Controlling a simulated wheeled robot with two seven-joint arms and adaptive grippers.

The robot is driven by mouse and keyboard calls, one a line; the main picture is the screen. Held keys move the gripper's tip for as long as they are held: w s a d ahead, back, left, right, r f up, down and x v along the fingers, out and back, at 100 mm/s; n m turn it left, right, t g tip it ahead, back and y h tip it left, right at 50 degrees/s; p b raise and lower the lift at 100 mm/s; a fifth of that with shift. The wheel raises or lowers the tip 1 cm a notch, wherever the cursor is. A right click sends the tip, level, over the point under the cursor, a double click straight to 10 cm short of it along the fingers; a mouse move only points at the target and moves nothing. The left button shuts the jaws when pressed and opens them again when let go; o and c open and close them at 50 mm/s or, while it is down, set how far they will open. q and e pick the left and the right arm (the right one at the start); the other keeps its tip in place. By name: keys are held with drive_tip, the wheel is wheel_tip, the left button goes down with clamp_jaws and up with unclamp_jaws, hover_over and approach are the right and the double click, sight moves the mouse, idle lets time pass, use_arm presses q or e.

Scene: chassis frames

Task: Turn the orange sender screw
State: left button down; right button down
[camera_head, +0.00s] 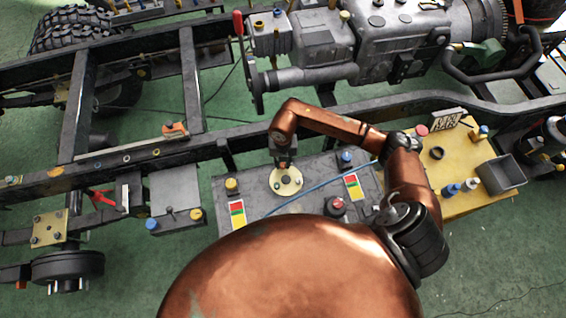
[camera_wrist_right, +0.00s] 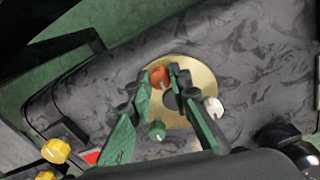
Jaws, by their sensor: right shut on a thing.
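The orange sender screw (camera_wrist_right: 159,77) stands near the edge of a round brass plate (camera_wrist_right: 190,78) in the right wrist view. My right gripper (camera_wrist_right: 163,80) has its green fingertips on either side of the screw and is shut on it. A green screw (camera_wrist_right: 157,131) and a white screw (camera_wrist_right: 213,107) sit on the same plate. My left gripper is not in view.
The plate lies on a dark grey tank (camera_head: 252,172) with yellow, blue and red caps. A blue line (camera_head: 318,187) crosses the tank. A chassis rail (camera_head: 240,138) runs behind it. A yellow box (camera_head: 470,205) stands to the right. A dark grey box (camera_head: 175,193) stands left.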

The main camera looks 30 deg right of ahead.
drive_tip(key=shift+n, duration=0.4)
drive_tip(key=n, duration=0.3)
drive_tip(key=shift+n, duration=0.4)
drive_tip(key=n+b, duration=0.1)
drive_tip(key=n, duration=0.3)
drive_tip(key=shift+n, duration=0.3)
drive_tip(key=n+b, duration=0.1)
drive_tip(key=n, duration=0.4)
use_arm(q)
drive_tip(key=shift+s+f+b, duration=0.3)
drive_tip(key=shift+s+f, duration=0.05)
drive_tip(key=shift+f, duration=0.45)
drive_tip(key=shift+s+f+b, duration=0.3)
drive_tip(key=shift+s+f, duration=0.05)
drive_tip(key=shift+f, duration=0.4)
use_arm(e)
drive_tip(key=shift+n, duration=2.2)
drive_tip(key=c, duration=1.8)
unclamp_jaws()
drive_tip(key=shift+o, duration=0.2)
